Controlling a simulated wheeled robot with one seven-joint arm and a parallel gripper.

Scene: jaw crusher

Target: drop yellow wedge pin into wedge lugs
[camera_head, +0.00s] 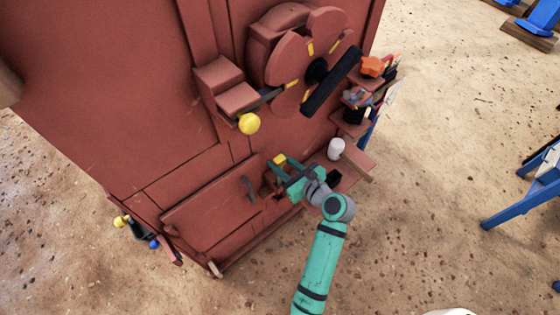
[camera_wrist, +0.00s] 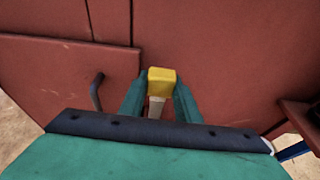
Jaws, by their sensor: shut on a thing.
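The yellow wedge pin (camera_wrist: 161,82) is between the two green fingers of my gripper (camera_wrist: 160,98) in the wrist view. Its yellow head stands up, and a paler shank shows below it. In the head view the yellow head (camera_head: 280,159) shows at the tip of my gripper (camera_head: 284,168), close to the red crusher's lower front. Small red-brown parts (camera_head: 270,180) beside the gripper may be the wedge lugs. The gripper hides much of them, and I cannot tell whether the pin's lower end is in them.
The red crusher body (camera_head: 110,80) fills the left and middle. A dark handle (camera_head: 248,188) sits on the lower panel. A white cylinder (camera_head: 336,148) stands on a ledge right of the gripper. A yellow ball knob (camera_head: 249,123) juts out above. Open sandy ground lies right.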

